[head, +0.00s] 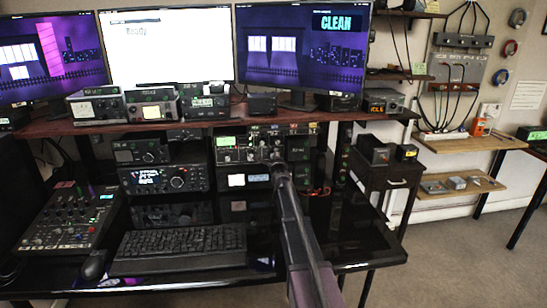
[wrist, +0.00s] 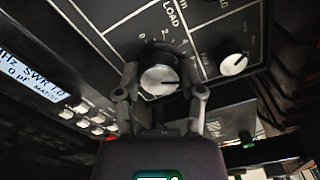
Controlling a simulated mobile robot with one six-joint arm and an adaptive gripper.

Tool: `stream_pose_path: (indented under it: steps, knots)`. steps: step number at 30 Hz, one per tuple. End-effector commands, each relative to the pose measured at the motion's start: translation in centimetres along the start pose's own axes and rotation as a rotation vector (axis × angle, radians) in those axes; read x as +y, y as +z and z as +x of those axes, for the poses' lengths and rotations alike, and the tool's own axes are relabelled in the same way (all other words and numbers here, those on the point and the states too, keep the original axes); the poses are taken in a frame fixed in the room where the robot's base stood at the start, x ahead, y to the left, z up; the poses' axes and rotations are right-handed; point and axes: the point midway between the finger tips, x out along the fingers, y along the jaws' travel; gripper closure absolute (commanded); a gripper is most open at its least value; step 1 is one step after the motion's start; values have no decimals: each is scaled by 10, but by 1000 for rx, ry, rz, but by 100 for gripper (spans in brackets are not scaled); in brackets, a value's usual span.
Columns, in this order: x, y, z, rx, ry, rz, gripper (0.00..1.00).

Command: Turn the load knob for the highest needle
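My gripper (wrist: 161,86) has one finger on each side of this knob. I cannot tell whether the fingers press on it. In the head view my arm reaches to the tuner's black panel (head: 230,156) and hides the knob and my fingertips. A lit display (wrist: 28,75) at the wrist view's left shows text that seems to include "SWR". No needle is readable.
A second pale knob (wrist: 234,64) sits to the right of the load knob. Several small buttons (wrist: 88,117) lie below the display. A keyboard (head: 180,243) and mixer (head: 70,219) are on the desk. The shelf (head: 60,129) overhangs the tuner. Open floor lies at right.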

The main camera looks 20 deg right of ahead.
Motion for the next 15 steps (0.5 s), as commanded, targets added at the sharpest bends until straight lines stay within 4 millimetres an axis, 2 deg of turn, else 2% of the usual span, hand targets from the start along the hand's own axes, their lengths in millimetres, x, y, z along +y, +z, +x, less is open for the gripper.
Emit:
stream_pose_path:
  steps: [15]
  knots:
    - [0,0,1,0,-1,-66,97]
